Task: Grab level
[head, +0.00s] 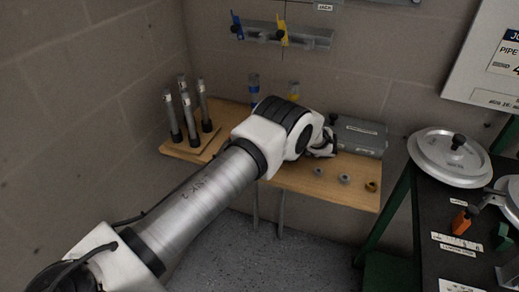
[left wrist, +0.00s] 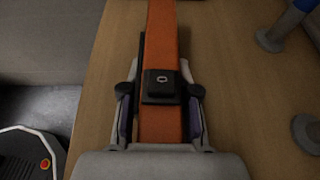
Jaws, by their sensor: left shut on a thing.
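The level (left wrist: 162,50) is an orange bar with a black block (left wrist: 161,86) on its top face. In the left wrist view it runs up and down the middle of the picture, over the wooden shelf. My left gripper (left wrist: 160,108) has its two fingers on either side of the bar beside the black block and is shut on it. In the head view my left gripper (head: 322,146) is over the shelf, and my arm hides the level. I cannot tell whether the bar touches the shelf. My right gripper is not in view.
The wooden shelf (head: 290,178) holds upright metal cylinders (head: 187,112) at left, a grey box (head: 358,137) behind the gripper and small rings (head: 345,179) at front right. A black-topped green bench (head: 432,210) with a round lid (head: 450,158) stands at right.

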